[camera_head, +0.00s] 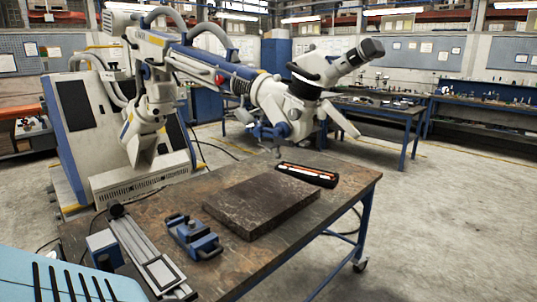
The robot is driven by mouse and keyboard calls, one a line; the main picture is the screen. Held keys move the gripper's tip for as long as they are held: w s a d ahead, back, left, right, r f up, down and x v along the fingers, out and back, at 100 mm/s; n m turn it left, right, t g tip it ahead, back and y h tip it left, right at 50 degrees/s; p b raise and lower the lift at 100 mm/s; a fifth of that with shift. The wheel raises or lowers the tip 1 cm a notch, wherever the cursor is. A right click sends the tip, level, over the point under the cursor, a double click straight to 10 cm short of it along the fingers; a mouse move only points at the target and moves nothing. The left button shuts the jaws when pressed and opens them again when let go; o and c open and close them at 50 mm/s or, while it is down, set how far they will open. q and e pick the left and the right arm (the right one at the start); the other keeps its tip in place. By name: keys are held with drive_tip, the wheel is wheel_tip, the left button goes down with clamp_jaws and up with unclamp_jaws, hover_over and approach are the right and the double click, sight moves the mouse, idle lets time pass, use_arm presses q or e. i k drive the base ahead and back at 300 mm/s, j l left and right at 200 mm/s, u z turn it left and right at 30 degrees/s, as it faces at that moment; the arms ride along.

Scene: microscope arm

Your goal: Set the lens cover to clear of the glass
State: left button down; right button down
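A white and blue microscope arm (235,75) reaches from the left over the table. Its head (295,105) hangs above the far right part of the table, with a black and white eyepiece part (356,56) angled up to the right. A white flap-like piece (342,120) sticks out at the head's lower right. The glass faces away or is too small to make out. I cannot tell which part is the lens cover or how it is set. Neither of my grippers shows in the head view.
The worktable (262,263) holds a dark flat slab (262,203), a black tray with orange and white contents (306,175), a blue clamp (192,236) and a metal rail device (146,255). A white cabinet (86,125) stands behind left. Floor at right is clear.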

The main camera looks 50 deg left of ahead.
sight(267, 144)
drive_tip(key=i+l+u, duration=0.1)
drive_tip(key=i+u, duration=0.3)
drive_tip(key=i+l+u, duration=0.35)
drive_tip(key=i+j, duration=0.05)
drive_tip(key=i, duration=0.05)
